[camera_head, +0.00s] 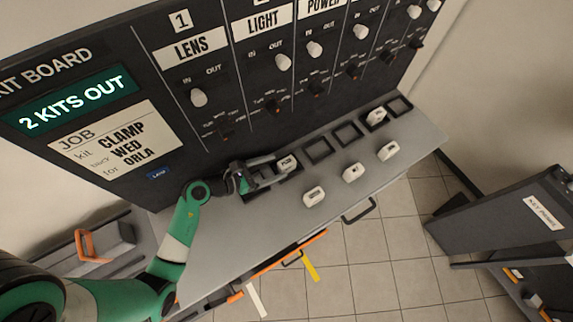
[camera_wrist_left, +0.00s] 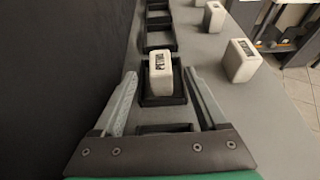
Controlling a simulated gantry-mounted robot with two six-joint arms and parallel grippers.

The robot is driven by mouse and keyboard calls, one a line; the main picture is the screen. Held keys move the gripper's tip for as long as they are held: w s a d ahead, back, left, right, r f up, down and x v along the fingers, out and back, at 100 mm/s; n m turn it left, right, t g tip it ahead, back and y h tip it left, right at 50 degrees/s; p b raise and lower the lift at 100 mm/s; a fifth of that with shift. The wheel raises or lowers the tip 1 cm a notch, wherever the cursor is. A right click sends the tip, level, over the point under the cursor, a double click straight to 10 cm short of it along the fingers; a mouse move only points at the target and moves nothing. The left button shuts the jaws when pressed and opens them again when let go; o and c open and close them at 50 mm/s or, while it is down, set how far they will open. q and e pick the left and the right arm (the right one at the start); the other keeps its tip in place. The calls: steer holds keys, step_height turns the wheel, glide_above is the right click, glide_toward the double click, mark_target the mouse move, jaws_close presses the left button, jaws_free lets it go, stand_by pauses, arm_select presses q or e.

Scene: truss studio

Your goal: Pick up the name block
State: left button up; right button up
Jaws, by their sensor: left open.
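A white block (camera_head: 288,162) with a dark printed name stands in a black square holder on the grey ledge. It also shows in the left wrist view (camera_wrist_left: 160,64), upright in its holder (camera_wrist_left: 164,100); the name is too small to read surely. My left gripper (camera_head: 279,168) is open, low over the ledge. In the left wrist view its two fingers reach along either side of the holder, with the block between and just beyond the tips. Clear gaps show on both sides of the block. My right gripper is in neither view.
More white blocks stand on the ledge to the right, such as the nearest one (camera_head: 314,196). Another block (camera_head: 376,116) sits in a far holder. Empty holders (camera_head: 318,150) lie between. The dark kit board (camera_head: 190,135) rises behind the ledge. The ledge's front left is clear.

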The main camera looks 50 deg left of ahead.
mark_target(284, 164)
arm_select(q)
steer(key=x, duration=0.4)
steer(key=shift+w+d+b, duration=0.1)
steer(key=shift+w+b, duration=0.25)
steer(key=shift+w, duration=0.1)
steer(key=shift+r, duration=0.1)
jaws_close()
